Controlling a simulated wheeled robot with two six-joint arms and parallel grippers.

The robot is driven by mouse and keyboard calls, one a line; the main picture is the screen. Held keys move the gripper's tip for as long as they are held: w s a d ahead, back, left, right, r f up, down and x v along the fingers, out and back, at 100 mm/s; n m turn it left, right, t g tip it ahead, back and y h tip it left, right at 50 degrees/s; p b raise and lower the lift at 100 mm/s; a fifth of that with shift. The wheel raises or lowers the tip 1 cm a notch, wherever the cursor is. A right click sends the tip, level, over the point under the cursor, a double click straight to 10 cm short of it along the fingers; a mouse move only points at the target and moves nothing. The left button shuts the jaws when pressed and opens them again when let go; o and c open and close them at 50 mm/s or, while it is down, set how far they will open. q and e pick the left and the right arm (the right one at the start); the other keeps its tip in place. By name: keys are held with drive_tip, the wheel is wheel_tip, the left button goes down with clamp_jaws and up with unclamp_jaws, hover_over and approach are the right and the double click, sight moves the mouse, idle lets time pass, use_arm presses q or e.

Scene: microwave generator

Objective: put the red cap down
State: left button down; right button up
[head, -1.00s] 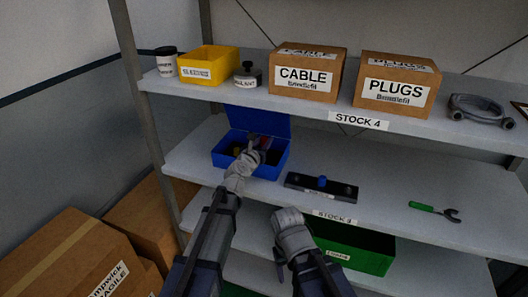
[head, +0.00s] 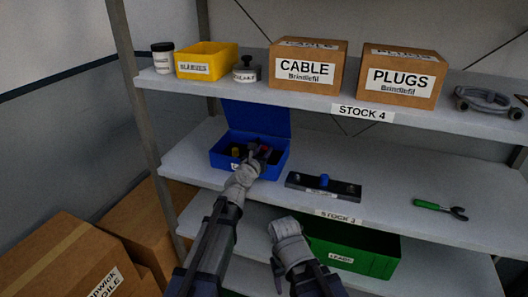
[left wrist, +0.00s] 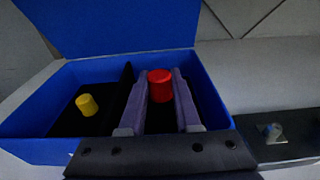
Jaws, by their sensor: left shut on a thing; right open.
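The red cap (left wrist: 160,86) is between the two fingers of my left gripper (left wrist: 160,88), which is shut on it. In the left wrist view it is over the right compartment of the open blue box (left wrist: 30,135); I cannot tell whether it touches the floor. In the head view the left gripper (head: 262,153) reaches into this box (head: 226,165) on the middle shelf, and the cap is mostly hidden. A yellow cap (left wrist: 87,104) lies in the left compartment, beyond a black divider (left wrist: 122,97). My right gripper (head: 277,275) is open, low in front of the shelves.
A dark strip (head: 342,189) with a blue piece (head: 324,180) is right of the box. A green-handled tool (head: 432,205) lies farther right. The upper shelf (head: 225,92) and the box's raised lid (head: 255,118) are above and behind. A green bin (head: 365,255) is below.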

use_arm(q)
drive_tip(key=shift+f, duration=0.1)
drive_tip(key=c, duration=0.6)
unclamp_jaws()
drive_tip(key=shift+r+p, duration=0.7)
drive_tip(key=p+v, duration=0.1)
drive_tip(key=v, duration=1.1)
drive_tip(key=shift+f, duration=0.1)
